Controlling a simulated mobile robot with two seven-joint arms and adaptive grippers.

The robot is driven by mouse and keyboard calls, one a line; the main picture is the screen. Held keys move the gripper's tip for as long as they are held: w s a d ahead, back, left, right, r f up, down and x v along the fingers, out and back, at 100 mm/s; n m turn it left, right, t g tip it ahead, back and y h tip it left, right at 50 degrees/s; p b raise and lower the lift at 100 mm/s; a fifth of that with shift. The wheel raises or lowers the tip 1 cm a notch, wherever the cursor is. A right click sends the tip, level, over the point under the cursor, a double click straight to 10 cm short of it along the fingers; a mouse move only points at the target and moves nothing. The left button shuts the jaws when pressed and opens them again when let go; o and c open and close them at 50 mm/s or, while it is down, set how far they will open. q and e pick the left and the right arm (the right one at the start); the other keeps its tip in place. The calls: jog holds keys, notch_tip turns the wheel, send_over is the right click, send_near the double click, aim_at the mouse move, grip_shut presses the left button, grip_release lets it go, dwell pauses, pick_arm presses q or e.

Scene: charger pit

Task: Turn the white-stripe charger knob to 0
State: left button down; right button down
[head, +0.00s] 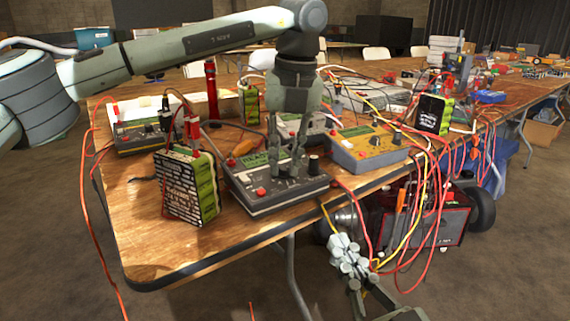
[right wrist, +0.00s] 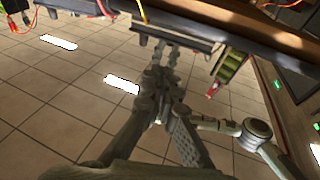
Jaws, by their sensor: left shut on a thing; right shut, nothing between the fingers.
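A dark grey charger (head: 290,200) with a light top face lies at the table's front edge, in the head view. It carries a green display, a red button (head: 260,191) and a black knob (head: 314,163) on its right side. My left gripper (head: 288,172) points straight down onto this charger's top. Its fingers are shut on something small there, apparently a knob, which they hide. I cannot make out a white stripe or any dial setting. My right gripper (head: 346,250) is shut and empty, in front of and below the table edge; it also shows in the right wrist view (right wrist: 158,80).
A yellow charger (head: 345,158) stands right of the grey one, and another charger (head: 138,136) is at the back left. A green-and-black battery pack (head: 190,198) stands close on the left. Red and yellow cables hang over the table's edge near my right gripper.

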pick_arm(q)
jog(key=shift+n, duration=0.6)
jog(key=shift+n+b, duration=0.4)
jog(key=shift+n, duration=0.2)
pick_arm(e)
jog(key=shift+s+a+r+t+y, duration=0.1)
jog(key=shift+s+r+t+y, duration=0.3)
jog(key=shift+r, duration=0.45)
jog(key=shift+s+a+r+t+y, duration=0.1)
jog(key=shift+s+r+t, duration=0.1)
jog(key=shift+r+t, duration=0.55)
jog(key=shift+d+r, duration=0.1)
jog(key=shift+r, duration=0.1)
pick_arm(q)
jog(key=c, duration=1.4)
grip_release()
jog(key=r, duration=0.8)
jog(key=s+d+r, duration=0.1)
jog(key=r, duration=0.3)
jog(key=shift+s, duration=0.1)
pick_arm(e)
jog(key=shift+s+f, duration=0.1)
